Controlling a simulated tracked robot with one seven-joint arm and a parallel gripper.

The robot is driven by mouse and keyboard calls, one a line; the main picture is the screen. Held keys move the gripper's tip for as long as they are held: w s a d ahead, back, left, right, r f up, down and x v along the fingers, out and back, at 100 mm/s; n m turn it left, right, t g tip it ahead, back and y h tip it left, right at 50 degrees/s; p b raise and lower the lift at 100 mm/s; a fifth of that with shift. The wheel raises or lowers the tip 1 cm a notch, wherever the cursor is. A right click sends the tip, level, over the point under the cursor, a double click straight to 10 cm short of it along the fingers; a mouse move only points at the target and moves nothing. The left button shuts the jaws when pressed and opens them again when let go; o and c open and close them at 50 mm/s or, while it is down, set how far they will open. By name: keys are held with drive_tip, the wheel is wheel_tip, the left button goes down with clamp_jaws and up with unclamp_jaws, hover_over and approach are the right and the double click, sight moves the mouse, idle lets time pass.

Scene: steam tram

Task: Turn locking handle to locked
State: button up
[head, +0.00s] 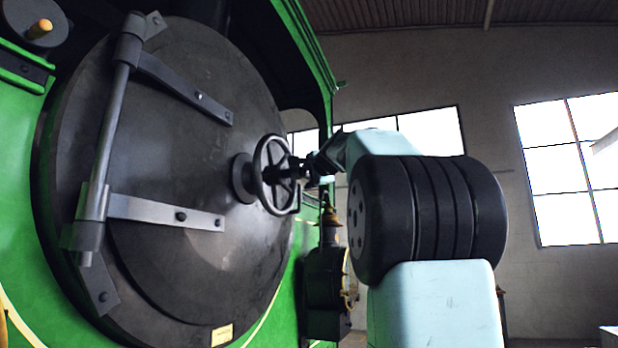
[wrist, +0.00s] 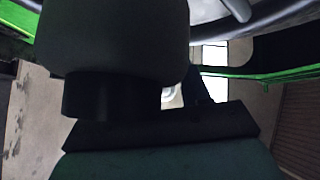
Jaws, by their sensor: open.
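The round dark smokebox door (head: 170,215) fills the left of the head view. A spoked black handwheel (head: 262,190) stands out from its middle on a round hub (head: 241,178). I cannot pick out a separate locking handle for certain; the wheel centre is partly covered by my gripper. My gripper (head: 297,170) is dark and open, at the right side of the wheel, close in front of its spokes. I cannot tell whether it touches. In the wrist view, a curved rim and a grey bar (wrist: 236,9) show at the top; dark parts hide most of the middle.
A hinge bar (head: 108,140) with two straps runs down the door's left side. A brass-topped lamp (head: 328,270) stands on the green front, below and right of the wheel. Open room lies to the right, before the wall with windows (head: 568,170).

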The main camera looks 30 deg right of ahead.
clamp_jaws()
idle(0.4)
